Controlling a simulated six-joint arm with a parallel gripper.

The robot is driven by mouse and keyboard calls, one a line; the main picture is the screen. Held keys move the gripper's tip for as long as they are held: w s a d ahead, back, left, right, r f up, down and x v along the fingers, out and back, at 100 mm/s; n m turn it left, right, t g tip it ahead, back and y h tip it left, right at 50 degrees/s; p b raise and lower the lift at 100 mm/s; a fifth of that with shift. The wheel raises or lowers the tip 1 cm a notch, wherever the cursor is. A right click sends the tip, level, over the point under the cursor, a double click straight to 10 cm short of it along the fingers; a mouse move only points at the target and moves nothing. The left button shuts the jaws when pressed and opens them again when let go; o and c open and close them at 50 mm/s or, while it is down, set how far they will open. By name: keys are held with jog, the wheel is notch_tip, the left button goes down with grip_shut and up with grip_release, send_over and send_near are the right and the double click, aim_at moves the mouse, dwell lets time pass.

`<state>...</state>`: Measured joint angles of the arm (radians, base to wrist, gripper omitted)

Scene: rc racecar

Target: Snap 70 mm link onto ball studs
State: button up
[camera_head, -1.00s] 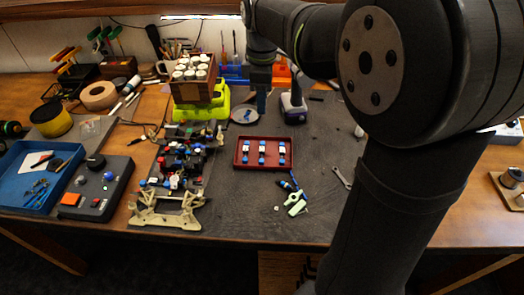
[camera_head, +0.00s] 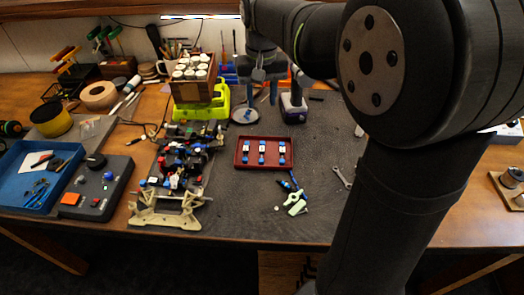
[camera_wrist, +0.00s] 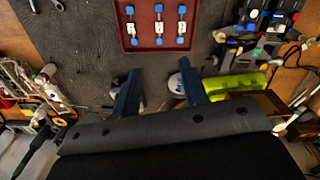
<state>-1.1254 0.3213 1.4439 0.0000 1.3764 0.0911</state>
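Several links with blue ends lie in a row in a dark red tray (camera_head: 240,163); the middle link (camera_head: 262,149) has a pale centre. The tray also shows at the top of the wrist view (camera_wrist: 124,45). The car chassis (camera_head: 183,165), with several blue and red parts and a cream end piece (camera_head: 165,212), lies left of the tray. The ball studs are too small to pick out. My gripper (camera_head: 261,110) hangs above the mat behind the tray. In the wrist view its two blue fingers (camera_wrist: 160,88) are spread apart with nothing between them.
A wooden box of white-capped jars (camera_head: 192,75) sits on a yellow-green stand behind the chassis. A small round dish (camera_head: 245,116) and a purple-and-white object (camera_head: 293,107) stand near my gripper. The mat between is mostly clear.

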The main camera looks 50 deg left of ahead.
jog(key=m, duration=0.3)
send_over(262, 148)
notch_tip(262, 148, down, 12)
jog(key=shift+f, duration=0.1)
jog(key=shift+d+f, duration=0.1)
jog(key=shift+f, duration=2.5)
grip_shut()
